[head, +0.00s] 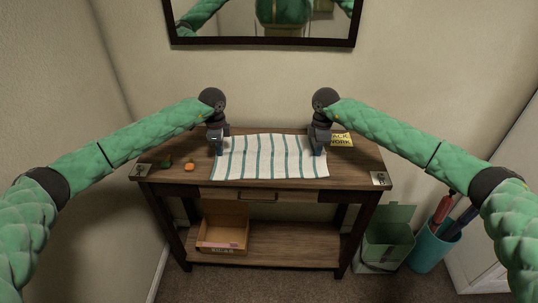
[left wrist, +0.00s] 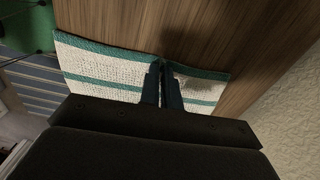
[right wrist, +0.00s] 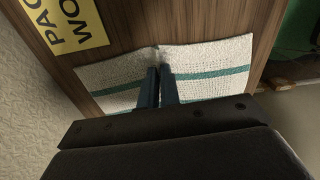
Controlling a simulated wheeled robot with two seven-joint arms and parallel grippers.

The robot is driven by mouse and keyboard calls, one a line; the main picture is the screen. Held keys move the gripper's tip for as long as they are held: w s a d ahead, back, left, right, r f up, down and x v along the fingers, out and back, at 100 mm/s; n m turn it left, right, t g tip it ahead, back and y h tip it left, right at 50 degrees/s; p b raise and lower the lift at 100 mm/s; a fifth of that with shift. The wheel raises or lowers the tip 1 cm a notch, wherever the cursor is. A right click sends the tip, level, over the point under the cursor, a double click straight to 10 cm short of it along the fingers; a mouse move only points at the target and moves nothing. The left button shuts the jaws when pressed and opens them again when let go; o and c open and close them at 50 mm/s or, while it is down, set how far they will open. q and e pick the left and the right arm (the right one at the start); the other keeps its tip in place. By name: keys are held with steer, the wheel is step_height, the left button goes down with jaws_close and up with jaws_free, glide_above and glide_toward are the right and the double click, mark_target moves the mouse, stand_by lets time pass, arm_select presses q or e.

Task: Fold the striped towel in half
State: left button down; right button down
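The striped towel (head: 270,158), white with green stripes, lies spread on the wooden desk, its far edge slightly wavy. My left gripper (head: 217,148) is at the towel's far left corner. In the left wrist view the fingers (left wrist: 162,70) are close together with the towel's edge (left wrist: 105,62) puckered between them. My right gripper (head: 318,150) is at the far right corner. In the right wrist view its fingers (right wrist: 159,70) are likewise together on the puckered edge of the towel (right wrist: 210,60). The finger tips partly hide the pinched cloth.
A yellow note (head: 342,139) lies right of my right gripper. A small orange item (head: 189,167) and a dark green item (head: 166,163) sit left of the towel. Cards (head: 380,179) lie at the desk's front corners. A wall and framed mirror (head: 262,41) stand behind.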

arm_select(q)
steer(key=shift+r, duration=0.15)
arm_select(e)
steer(key=shift+r, duration=0.15)
